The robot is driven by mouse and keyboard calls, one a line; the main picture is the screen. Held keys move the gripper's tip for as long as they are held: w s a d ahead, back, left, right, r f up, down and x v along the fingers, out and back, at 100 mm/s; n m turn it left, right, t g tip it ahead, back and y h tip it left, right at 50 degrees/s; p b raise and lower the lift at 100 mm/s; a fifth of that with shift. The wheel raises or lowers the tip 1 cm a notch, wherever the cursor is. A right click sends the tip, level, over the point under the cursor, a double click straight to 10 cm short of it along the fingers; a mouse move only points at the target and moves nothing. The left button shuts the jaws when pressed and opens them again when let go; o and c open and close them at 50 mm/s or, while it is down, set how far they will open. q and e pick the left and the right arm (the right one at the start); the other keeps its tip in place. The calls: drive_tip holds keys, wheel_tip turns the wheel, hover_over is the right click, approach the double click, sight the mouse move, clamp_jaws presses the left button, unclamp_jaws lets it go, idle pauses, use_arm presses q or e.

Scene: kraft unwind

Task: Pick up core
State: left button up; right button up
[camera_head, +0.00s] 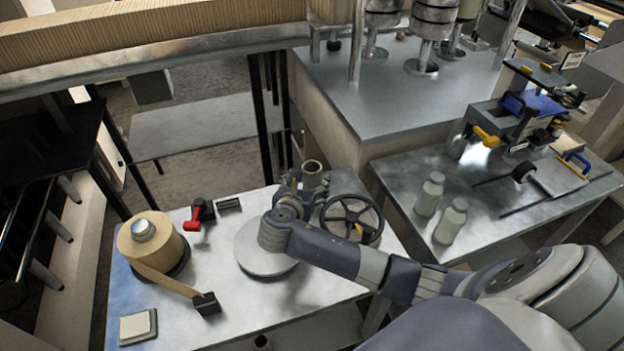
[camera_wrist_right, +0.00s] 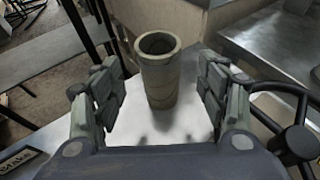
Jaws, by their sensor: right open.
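The core (camera_wrist_right: 159,72) is a hollow tan-grey tube standing upright on the metal table. In the right wrist view it is at the centre, just beyond and between the open fingers of my right gripper (camera_wrist_right: 163,103). Clear gaps show on both sides of the tube. In the head view the top of the core (camera_head: 312,168) shows behind my right gripper (camera_head: 298,182), and its lower part is partly hidden. My left gripper is not in view.
A black handwheel (camera_head: 351,219) stands close to the right of the core. A tape roll (camera_head: 151,243), a red-handled tool (camera_head: 196,213) and a round plate (camera_head: 262,249) are on the same table. Two bottles (camera_head: 441,208) stand on another table to the right.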

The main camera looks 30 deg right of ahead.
sight(310, 178)
drive_tip(key=shift+w+d+f, duration=0.15)
drive_tip(key=shift+w+d, duration=0.1)
drive_tip(key=shift+w, duration=0.1)
drive_tip(key=p+x, duration=0.1)
drive_tip(key=x, duration=0.3)
drive_tip(key=shift+d, duration=0.15)
drive_tip(key=shift+w+d+f, duration=0.15)
drive_tip(key=shift+w+d, duration=0.15)
drive_tip(key=shift+w, duration=0.05)
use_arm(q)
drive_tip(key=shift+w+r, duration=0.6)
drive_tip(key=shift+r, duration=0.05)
use_arm(e)
drive_tip(key=shift+s, duration=0.1)
drive_tip(key=c, duration=1.1)
